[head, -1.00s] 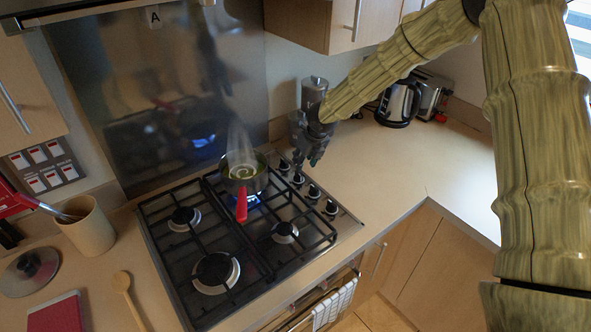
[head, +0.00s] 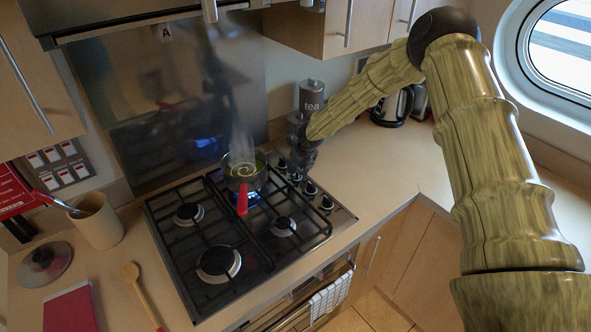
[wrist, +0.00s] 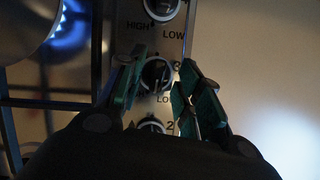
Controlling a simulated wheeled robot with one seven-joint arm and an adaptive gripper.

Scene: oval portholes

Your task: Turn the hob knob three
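In the wrist view, hob knob three (wrist: 156,74) is a round dark knob with a light rim and a "3" beside it. My gripper (wrist: 160,78) is open, with one green-padded finger on each side of this knob. The left finger is very near the knob's edge; I cannot tell whether it touches. A small gap shows on the right. In the head view, my gripper (head: 298,168) is down at the far end of the knob row on the hob (head: 225,262) and partly hides the knobs there.
A steaming pot (head: 244,171) with a red handle stands on the back right burner over a blue flame. A tea canister (head: 311,95) stands behind my gripper, close to it. A kettle (head: 392,107) is farther right. The worktop right of the hob is clear.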

